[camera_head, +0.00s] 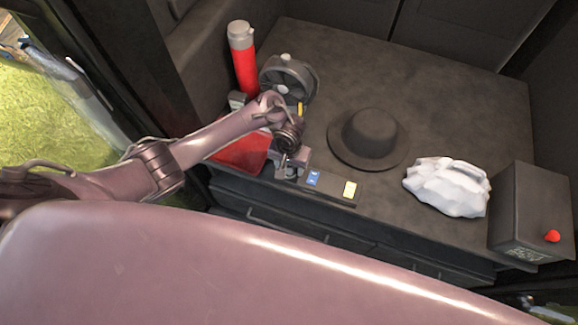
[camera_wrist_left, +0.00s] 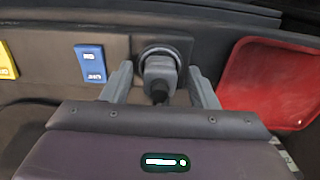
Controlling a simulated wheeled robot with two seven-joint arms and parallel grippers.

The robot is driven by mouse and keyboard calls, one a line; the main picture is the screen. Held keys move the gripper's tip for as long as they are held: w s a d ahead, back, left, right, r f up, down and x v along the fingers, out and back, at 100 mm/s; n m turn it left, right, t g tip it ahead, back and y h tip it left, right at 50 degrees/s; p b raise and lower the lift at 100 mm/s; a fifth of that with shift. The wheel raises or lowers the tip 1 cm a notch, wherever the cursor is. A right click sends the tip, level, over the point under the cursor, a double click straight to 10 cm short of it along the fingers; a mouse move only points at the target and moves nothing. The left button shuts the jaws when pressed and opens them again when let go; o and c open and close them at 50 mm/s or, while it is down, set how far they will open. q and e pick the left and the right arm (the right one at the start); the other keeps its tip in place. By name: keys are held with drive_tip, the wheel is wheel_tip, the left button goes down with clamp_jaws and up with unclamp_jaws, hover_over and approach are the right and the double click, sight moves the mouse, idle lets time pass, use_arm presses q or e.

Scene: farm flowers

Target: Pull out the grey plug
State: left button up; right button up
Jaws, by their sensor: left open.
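The grey plug (camera_wrist_left: 160,72) sits in a round dark socket on a dark panel in the left wrist view, with a black cable end pointing toward me. My left gripper (camera_wrist_left: 163,85) is open, with one finger on each side of the plug; I cannot tell whether they touch it. In the head view my left gripper (camera_head: 290,168) is at the front edge of the counter, beside the panel with the blue and yellow labels. The plug is hidden there by my arm and gripper. My right gripper is not in view.
A blue label (camera_wrist_left: 91,64) is left of the plug, and a red object (camera_wrist_left: 270,74) is right of it. On the counter are a red bottle (camera_head: 245,70), a dark fan (camera_head: 308,78), a black hat (camera_head: 368,137), a white bag (camera_head: 447,187) and a dark box (camera_head: 532,210) with a red button.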

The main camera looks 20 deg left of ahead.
use_arm(q)
drive_tip(key=shift+p, duration=0.4)
idle(0.3)
clamp_jaws()
drive_tip(key=shift+r, duration=0.1)
drive_tip(key=shift+r+p, duration=2.95)
drive_tip(key=shift+p, duration=0.8)
